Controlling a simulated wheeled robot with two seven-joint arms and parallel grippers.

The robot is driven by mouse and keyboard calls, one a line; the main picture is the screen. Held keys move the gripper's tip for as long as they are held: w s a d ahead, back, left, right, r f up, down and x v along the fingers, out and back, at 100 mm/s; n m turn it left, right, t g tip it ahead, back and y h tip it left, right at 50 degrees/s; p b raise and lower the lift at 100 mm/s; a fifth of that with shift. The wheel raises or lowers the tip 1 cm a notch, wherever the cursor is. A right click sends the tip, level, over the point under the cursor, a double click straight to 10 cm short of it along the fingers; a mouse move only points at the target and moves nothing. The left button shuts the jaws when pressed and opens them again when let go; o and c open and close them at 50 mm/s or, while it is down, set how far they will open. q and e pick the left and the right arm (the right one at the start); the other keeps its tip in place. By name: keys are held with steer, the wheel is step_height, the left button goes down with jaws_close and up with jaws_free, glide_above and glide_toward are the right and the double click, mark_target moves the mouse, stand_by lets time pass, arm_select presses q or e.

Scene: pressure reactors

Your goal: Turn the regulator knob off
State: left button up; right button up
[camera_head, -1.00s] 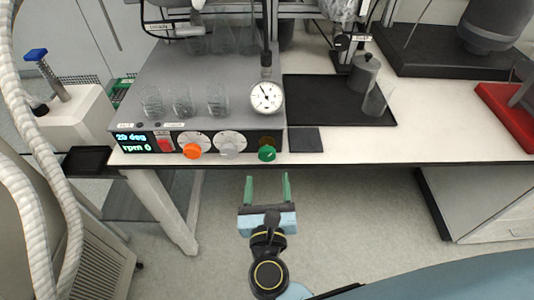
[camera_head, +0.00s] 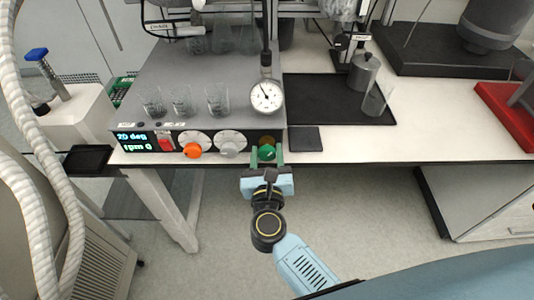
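The green regulator knob (camera_head: 267,152) is at the right end of the front panel of the grey reactor unit (camera_head: 165,85), in the head view. My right gripper (camera_head: 267,155) is at the panel, with its two green fingers apart, one on each side of the green knob. I cannot tell whether the fingers touch it. An orange knob (camera_head: 193,150) and a grey knob (camera_head: 229,150) sit to the left on the same panel. My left gripper is not in view.
A round pressure gauge (camera_head: 266,96) stands above the green knob. Glass beakers (camera_head: 182,101) stand on the unit. A black tray (camera_head: 330,98) lies to the right. The bench's front edge (camera_head: 400,161) runs just above my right arm; the floor before it is clear.

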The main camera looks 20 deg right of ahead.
steer(key=c, duration=0.5)
